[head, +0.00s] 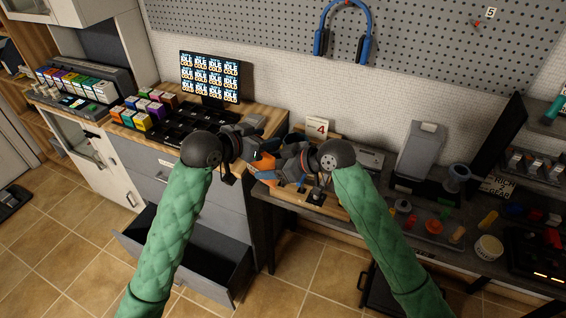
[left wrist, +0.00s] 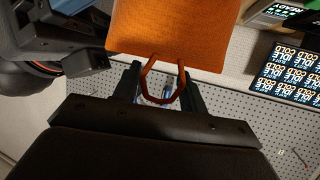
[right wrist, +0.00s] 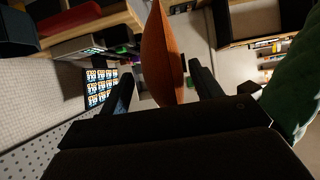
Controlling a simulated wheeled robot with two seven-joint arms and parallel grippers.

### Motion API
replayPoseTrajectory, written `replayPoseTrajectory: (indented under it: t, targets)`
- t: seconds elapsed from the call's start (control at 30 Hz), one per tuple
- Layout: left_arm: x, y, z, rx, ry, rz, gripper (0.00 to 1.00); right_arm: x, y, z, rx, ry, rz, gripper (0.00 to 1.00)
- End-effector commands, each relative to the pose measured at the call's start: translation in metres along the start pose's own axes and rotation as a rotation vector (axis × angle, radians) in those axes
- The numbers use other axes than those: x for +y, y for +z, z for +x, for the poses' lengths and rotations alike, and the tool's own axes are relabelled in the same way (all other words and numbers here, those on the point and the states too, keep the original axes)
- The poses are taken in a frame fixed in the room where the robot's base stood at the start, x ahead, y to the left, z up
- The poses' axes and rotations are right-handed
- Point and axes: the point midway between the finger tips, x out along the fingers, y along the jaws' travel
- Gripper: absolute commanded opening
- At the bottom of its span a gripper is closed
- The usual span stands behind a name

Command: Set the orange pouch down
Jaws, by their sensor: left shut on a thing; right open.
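The orange pouch (head: 263,166) hangs between my two grippers in the head view, partly hidden by them. In the left wrist view its flat orange body (left wrist: 170,28) lies beyond the fingers, with a darker loop strap running between them. My left gripper (head: 252,148) is shut on the pouch at this strap. My right gripper (head: 272,172) is open. In the right wrist view the pouch (right wrist: 160,55) shows edge-on between the spread right fingers, closer to the right-hand one; I cannot tell whether they touch it.
A wooden-topped cabinet (head: 265,118) carries a monitor (head: 210,77) and several coloured boxes (head: 142,112). Its lower drawer (head: 205,262) stands open. A card marked 4 (head: 319,128) stands behind the grippers. The right-hand bench (head: 440,238) is cluttered with small parts and a grey device (head: 421,150).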

Motion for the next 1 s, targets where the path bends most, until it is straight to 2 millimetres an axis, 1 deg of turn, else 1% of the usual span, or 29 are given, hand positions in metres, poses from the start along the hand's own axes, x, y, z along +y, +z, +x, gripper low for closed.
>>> replayPoseTrajectory:
  t: [0.1, 0.2, 0.5, 0.57, 0.6, 0.77, 0.8, 0.83, 0.93, 1.0]
  targets:
    - [0.0, -0.0003, -0.0001, 0.0, 0.0, 0.0, 0.03, -0.0003, -0.0003, 0.0093, 0.0, -0.001, 0.001, 0.64]
    - [0.0, -0.0003, -0.0001, 0.0, 0.0, 0.0, 0.03, -0.0002, 0.0, 0.013, 0.0, -0.001, 0.0, 0.64]
    - [0.0, -0.0003, -0.0001, 0.0, 0.0, 0.0, 0.03, -0.0002, -0.0001, 0.0142, 0.0, 0.0, 0.0, 0.64]
    - [0.0, -0.0003, -0.0001, 0.001, 0.0, 0.0, 0.03, -0.0002, -0.0001, 0.0142, 0.0, 0.0, 0.0, 0.52]
    - [0.0, -0.0003, -0.0001, 0.001, 0.0, 0.0, 0.03, -0.0002, -0.0001, 0.0141, 0.0, 0.0, 0.0, 0.44]
    - [-0.0001, -0.0003, 0.0, 0.001, 0.0, 0.0, 0.03, -0.0005, -0.0002, 0.0141, 0.0, -0.001, 0.0, 0.13]
    - [-0.0002, -0.0003, 0.0, 0.001, 0.0, 0.0, 0.03, -0.0007, -0.0002, 0.0141, 0.0, -0.001, 0.0, 0.12]
    - [-0.0002, -0.0004, 0.0, 0.001, 0.0, 0.0, 0.48, -0.0007, -0.0005, 0.014, 0.001, -0.001, -0.001, 0.12]
    - [-0.0002, -0.0003, 0.0, 0.001, 0.0, 0.0, 0.68, -0.0006, -0.0005, 0.014, 0.001, -0.001, 0.0, 0.12]
    - [0.0001, -0.0003, 0.0, 0.001, 0.0, 0.0, 0.68, -0.0005, -0.0005, 0.014, 0.001, -0.001, 0.0, 0.12]
